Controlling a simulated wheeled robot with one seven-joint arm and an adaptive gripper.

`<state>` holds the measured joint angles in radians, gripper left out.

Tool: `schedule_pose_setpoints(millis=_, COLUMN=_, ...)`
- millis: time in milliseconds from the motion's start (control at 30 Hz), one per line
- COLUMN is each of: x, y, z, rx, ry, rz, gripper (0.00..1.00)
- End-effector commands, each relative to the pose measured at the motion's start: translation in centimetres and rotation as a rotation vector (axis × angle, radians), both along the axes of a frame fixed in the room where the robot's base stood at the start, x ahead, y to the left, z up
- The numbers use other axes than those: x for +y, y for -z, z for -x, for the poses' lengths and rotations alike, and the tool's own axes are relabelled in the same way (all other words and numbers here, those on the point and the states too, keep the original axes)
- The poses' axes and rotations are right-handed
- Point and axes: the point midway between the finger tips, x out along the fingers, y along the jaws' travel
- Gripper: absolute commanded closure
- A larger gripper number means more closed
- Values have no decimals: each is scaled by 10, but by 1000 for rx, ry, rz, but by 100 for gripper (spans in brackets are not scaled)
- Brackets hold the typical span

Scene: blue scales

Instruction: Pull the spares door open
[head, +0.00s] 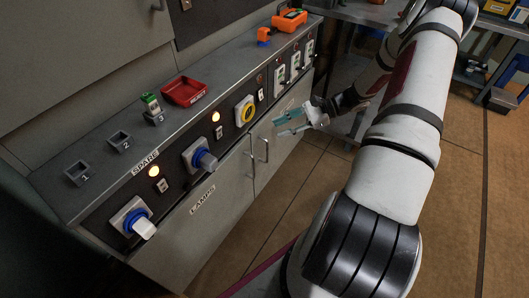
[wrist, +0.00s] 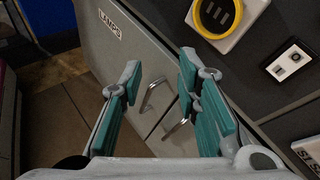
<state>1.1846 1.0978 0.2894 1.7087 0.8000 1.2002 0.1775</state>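The grey cabinet has two doors side by side. The left door (head: 215,215) carries a LAMPS label, which also shows in the wrist view (wrist: 110,24). The right door (head: 283,148) is partly behind my gripper, and I cannot read a spares label on it. Both doors look shut. The left door's bar handle (head: 252,166) and the right door's bar handle (head: 265,150) stand close together at the seam. My gripper (head: 280,121) is open and empty in front of the right door's upper part. In the wrist view, both handles (wrist: 152,95) (wrist: 179,128) show between its teal-padded fingers (wrist: 160,68), apart from them.
The counter holds a red tray (head: 184,91) and an orange tool (head: 290,19). The brown floor before the doors is clear. Shelving (head: 490,60) stands at the right.

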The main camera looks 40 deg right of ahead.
Motion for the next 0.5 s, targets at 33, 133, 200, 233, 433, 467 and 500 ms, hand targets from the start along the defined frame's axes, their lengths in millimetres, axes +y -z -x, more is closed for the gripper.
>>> schedule_pose_setpoints(millis=33, x=-11, y=33, z=2, rx=1, ry=72, rz=-65, gripper=70)
schedule_pose_setpoints(millis=133, x=-31, y=79, z=5, rx=-7, ry=209, rz=-182, gripper=70)
schedule_pose_setpoints(millis=200, x=-44, y=108, z=8, rx=-16, ry=298, rz=-259, gripper=70)
schedule_pose_setpoints(millis=233, x=-48, y=120, z=10, rx=-21, ry=335, rz=-289, gripper=70)
schedule_pose_setpoints(millis=433, x=-70, y=175, z=20, rx=-47, ry=513, rz=-434, gripper=70)
schedule_pose_setpoints(millis=467, x=-72, y=179, z=22, rx=-50, ry=528, rz=-447, gripper=70)
schedule_pose_setpoints(millis=500, x=-74, y=184, z=23, rx=-53, ry=545, rz=-461, gripper=70)
